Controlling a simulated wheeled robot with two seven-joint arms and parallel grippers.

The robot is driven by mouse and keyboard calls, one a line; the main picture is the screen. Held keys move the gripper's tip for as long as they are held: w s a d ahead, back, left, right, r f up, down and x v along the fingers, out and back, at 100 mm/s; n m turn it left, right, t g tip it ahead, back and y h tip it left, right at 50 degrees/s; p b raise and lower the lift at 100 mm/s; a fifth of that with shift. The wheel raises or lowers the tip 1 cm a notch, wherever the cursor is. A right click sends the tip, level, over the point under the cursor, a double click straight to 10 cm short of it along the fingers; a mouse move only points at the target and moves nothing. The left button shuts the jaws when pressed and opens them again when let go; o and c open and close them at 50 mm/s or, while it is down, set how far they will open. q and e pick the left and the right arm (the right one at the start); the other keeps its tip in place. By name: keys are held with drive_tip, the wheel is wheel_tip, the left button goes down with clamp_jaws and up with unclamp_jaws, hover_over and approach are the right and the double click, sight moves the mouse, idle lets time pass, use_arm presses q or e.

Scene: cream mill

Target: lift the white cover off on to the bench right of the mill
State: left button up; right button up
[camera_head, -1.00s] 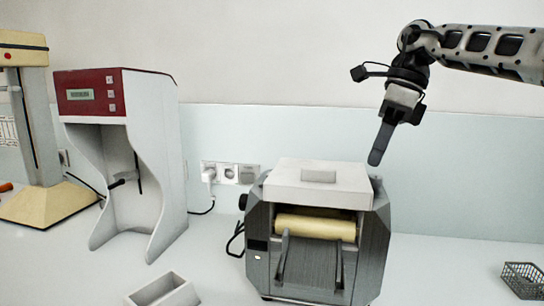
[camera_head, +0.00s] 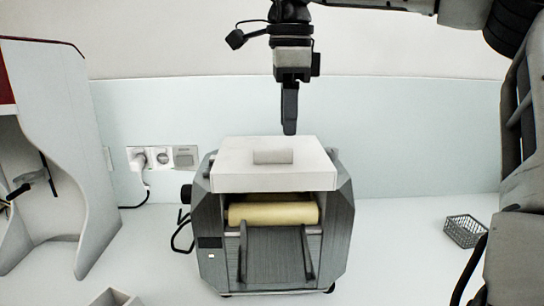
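The white cover (camera_head: 232,178) sits on top of the grey mill (camera_head: 339,222), above its cream-coloured roller (camera_head: 272,214). A small raised block, the handle (camera_head: 273,157), stands on the cover. My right gripper (camera_head: 289,128) points straight down just above the back of the cover, close to the handle. It looks apart from the handle. Its fingers show edge-on as one dark shape, so I cannot tell whether they are open or shut. My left gripper is not in view.
The bench (camera_head: 400,262) right of the mill is clear up to a small dark wire basket (camera_head: 464,231). A tall white and red device (camera_head: 52,150) stands at the left. A wall socket with a plug (camera_head: 140,160) is behind. My own arm fills the right edge.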

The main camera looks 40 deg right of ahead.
sight(282, 148)
drive_tip(key=f, duration=0.2)
drive_tip(key=a+f, duration=0.1)
drive_tip(key=f, duration=0.1)
drive_tip(key=shift+a+f+p, duration=0.1)
drive_tip(key=shift+f+p, duration=0.05)
drive_tip(key=shift+p, duration=0.15)
drive_tip(key=shift+f, duration=0.45)
drive_tip(key=shift+w, duration=0.1)
clamp_jaws()
